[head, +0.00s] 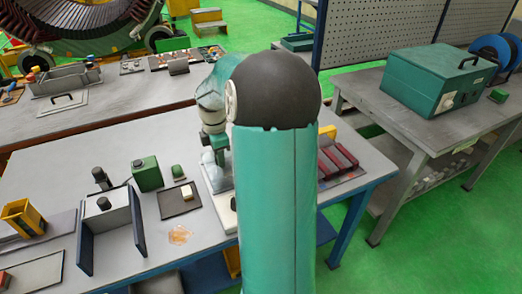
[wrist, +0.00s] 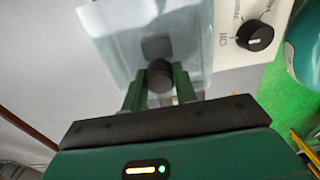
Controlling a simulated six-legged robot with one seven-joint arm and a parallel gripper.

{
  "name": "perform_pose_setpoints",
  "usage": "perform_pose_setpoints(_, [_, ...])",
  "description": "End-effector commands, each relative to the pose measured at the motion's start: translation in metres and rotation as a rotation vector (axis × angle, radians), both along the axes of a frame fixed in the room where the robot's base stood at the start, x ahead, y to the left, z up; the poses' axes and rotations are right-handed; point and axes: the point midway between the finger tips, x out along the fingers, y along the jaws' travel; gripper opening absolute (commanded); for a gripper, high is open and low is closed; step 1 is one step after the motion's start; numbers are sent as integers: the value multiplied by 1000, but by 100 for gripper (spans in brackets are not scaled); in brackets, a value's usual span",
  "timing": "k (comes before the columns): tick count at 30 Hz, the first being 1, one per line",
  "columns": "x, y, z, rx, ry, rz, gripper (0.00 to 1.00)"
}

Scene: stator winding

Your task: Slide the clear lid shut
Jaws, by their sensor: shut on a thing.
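The clear lid (wrist: 112,40) fills the upper middle of the wrist view as a pale see-through box shape. A dark round knob (wrist: 159,74) is on its near side. My gripper (wrist: 160,86) has its two green fingers closed on this knob. In the head view my gripper (head: 217,142) points down at the machine, and my arm covers most of it. A bit of the lid (head: 211,172) shows left of the fingers. How far the lid stands open cannot be told.
A white panel with a black dial (wrist: 255,36) lies right of the lid. On the bench are a green box (head: 147,174), a dark pad (head: 180,201), a blue-grey fixture (head: 108,222) and a yellow bin (head: 22,218). Dark red bars (head: 338,160) lie right of my arm.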

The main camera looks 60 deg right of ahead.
Motion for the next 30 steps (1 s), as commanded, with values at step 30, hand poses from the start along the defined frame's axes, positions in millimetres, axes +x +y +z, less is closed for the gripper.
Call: perform_pose_setpoints(30, [0,2,26,4,5,-1,49])
